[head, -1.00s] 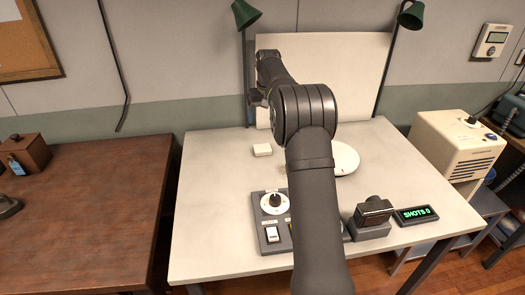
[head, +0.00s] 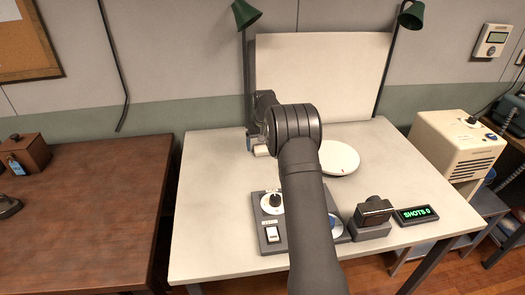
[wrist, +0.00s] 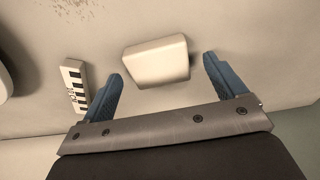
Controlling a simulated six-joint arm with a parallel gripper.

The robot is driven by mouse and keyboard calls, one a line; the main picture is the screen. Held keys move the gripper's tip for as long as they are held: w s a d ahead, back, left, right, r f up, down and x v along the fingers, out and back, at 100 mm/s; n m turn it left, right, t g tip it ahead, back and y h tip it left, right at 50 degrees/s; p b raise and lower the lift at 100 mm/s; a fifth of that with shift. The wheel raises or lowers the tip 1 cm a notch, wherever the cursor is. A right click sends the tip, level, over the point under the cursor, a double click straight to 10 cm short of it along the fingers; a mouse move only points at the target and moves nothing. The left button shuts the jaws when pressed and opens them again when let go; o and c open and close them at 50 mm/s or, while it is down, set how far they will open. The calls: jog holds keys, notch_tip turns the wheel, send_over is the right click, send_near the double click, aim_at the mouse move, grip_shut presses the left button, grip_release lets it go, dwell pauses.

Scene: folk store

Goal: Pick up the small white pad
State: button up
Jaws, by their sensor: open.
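The small white pad (wrist: 157,62) lies on the pale table, near the top middle of the wrist view. In the head view only part of the pad (head: 261,151) shows beside my arm. My gripper (wrist: 162,70) is open, with its two blue fingers apart on either side of the pad's lower part. The pad looks untouched, with a gap to each finger. In the head view my gripper (head: 252,143) is low over the table by the pad, partly hidden by my arm.
A round white disc (head: 339,158) lies to the right. A scale strip (wrist: 74,86) lies left of the pad in the wrist view. A control panel (head: 272,246), a dark block (head: 371,222) and a "SHOTS 0" display (head: 416,215) stand toward the front. A white backdrop (head: 330,75) stands behind.

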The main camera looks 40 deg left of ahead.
jog(key=shift+f, duration=0.5)
jog(key=c, duration=1.1)
jog(key=shift+o, duration=0.2)
jog(key=shift+r, duration=0.55)
notch_tip(320, 180, up, 3)
jog(key=shift+w+f, duration=0.1)
jog(key=shift+f, duration=0.05)
jog(key=w+d+r, duration=0.2)
jog(key=d+r, duration=0.5)
jog(key=d, duration=0.4)
jog(key=shift+w+d, duration=0.15)
jog(key=shift+d, duration=0.05)
jog(key=shift+r, duration=0.1)
